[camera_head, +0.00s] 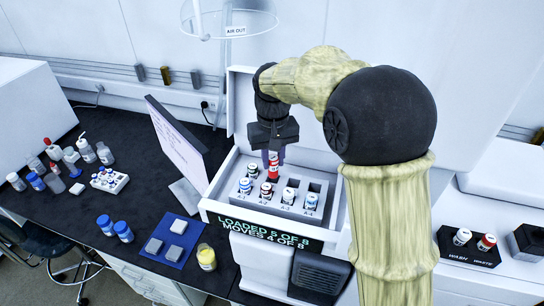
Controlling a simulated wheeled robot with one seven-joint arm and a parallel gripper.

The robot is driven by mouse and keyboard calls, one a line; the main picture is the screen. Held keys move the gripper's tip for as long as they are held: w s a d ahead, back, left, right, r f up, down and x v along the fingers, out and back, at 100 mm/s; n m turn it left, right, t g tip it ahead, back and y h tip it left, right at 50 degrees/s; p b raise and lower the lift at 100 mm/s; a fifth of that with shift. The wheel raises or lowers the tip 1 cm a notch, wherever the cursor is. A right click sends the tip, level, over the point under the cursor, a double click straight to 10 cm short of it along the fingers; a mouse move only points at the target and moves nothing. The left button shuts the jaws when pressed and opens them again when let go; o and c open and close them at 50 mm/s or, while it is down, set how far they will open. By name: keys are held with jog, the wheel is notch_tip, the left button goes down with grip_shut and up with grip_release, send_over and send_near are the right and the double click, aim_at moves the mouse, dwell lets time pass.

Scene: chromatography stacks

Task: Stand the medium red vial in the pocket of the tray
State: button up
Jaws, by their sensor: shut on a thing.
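My gripper (273,151) points down over the back of the tray and is shut on a red vial (273,167) with a white band. The vial looks upright; I cannot tell whether its lower end is above the tray or inside a back-row pocket. The light tray (228,205) sits in the open front of a white instrument. It holds several vials: blue-topped ones at the left (245,186) and right (311,201), a red-banded one (266,190) in the front row, and one behind at left (252,171). Dark empty-looking pockets (314,187) show in the back row at right.
A display (262,232) on the instrument front reads "LOADED 5 OF 8, MOVES 4 OF 8". A monitor (178,142) stands close at left. Bottles and a small white rack (109,180) are on the dark bench. A wash/waste block (468,247) is at right.

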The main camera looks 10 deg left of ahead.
aim_at(273, 169)
jog(key=shift+f, duration=0.3)
jog(key=shift+f+b, duration=0.85)
jog(key=shift+f, duration=0.2)
jog(key=shift+f, duration=0.15)
jog(key=shift+f, duration=0.35)
jog(key=shift+f+b, duration=0.15)
jog(key=shift+b, duration=0.15)
jog(key=o, duration=1.5)
jog(key=shift+c, duration=0.2)
